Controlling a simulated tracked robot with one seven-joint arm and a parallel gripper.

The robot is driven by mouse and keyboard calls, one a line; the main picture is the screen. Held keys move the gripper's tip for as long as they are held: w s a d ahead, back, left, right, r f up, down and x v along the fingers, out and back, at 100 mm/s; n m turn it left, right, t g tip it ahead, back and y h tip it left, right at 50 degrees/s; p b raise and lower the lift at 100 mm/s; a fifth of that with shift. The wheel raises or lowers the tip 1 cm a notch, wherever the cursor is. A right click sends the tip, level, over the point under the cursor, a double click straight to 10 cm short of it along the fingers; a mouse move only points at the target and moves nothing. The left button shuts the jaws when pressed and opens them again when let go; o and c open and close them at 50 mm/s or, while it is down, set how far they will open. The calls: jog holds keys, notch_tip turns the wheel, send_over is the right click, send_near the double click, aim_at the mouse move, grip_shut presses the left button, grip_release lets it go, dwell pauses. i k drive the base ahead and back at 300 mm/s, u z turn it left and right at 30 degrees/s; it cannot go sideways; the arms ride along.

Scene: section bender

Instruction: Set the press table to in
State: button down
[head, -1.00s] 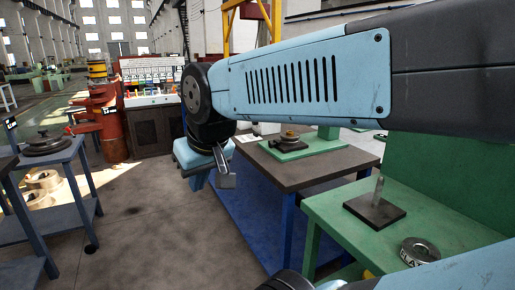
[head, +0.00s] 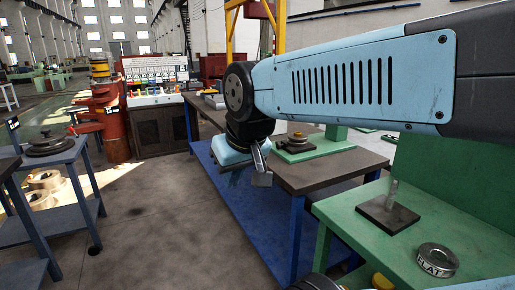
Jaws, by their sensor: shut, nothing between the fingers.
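My gripper (head: 262,178) hangs from the blue arm in the middle of the view, shut and empty. It is in front of the dark-topped bench and appears apart from everything. A control desk (head: 158,98) with several coloured buttons and a white labelled panel (head: 155,70) stands at the back left, beyond my gripper. Its labels are too small to read. I cannot tell which control or part belongs to the press table, nor its setting.
A dark-topped bench (head: 335,167) with blue legs runs beside my arm. A green table (head: 350,215) at right holds a post on a dark plate (head: 388,215) and a ring marked FLAT (head: 436,260). A blue trolley (head: 60,200) stands left. The floor between is clear.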

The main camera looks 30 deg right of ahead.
aim_at(294, 145)
jog(key=i, duration=1)
